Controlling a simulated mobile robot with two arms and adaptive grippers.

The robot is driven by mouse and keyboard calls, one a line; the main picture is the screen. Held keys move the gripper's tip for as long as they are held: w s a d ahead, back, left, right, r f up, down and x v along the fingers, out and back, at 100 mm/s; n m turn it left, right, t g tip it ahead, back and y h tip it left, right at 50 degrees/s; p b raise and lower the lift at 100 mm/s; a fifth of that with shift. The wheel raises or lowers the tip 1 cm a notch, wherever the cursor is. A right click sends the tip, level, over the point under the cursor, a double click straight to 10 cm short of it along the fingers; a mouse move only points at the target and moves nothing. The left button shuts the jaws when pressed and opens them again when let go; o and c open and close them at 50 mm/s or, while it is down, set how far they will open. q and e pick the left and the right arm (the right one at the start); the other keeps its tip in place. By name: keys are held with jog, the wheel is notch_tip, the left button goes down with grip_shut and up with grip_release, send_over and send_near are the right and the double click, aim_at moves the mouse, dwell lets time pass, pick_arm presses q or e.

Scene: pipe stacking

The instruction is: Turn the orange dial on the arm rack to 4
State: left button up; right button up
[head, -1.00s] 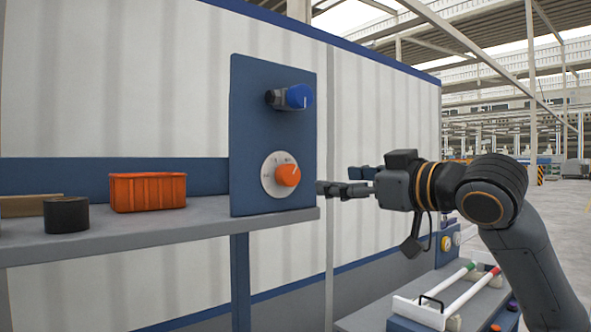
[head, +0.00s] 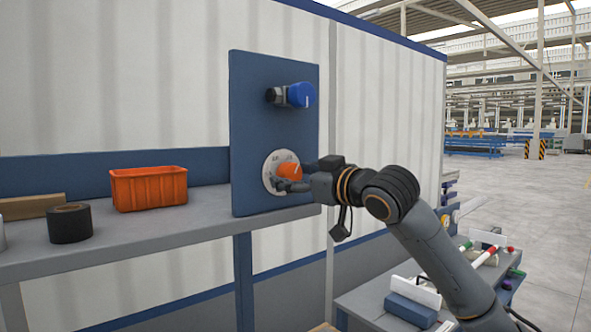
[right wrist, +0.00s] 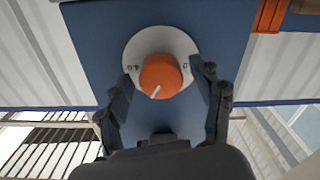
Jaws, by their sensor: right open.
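The orange dial (head: 289,170) sits on a pale round plate low on the blue panel (head: 270,130). In the right wrist view the dial (right wrist: 161,76) has a white pointer line, and the plate (right wrist: 150,38) carries dark marks that are too small to read fully. My right gripper (head: 290,184) is at the dial in the head view. In the right wrist view its two fingers (right wrist: 161,88) are spread, one on each side of the dial, with gaps visible. The left gripper is in neither view.
An orange bin (head: 149,188) and a black roll (head: 69,223) stand on the grey shelf (head: 150,240) at the left. A lower bench with several items is below my right arm.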

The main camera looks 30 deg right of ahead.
jog(key=shift+c, duration=0.2)
jog(key=c, duration=1.1)
jog(key=shift+m, duration=0.3)
jog(key=m, duration=0.5)
jog(key=shift+m+b, duration=0.3)
jog(key=m, duration=0.5)
jog(key=shift+m, duration=0.3)
jog(key=shift+a, duration=0.1)
jog(key=o, duration=1.1)
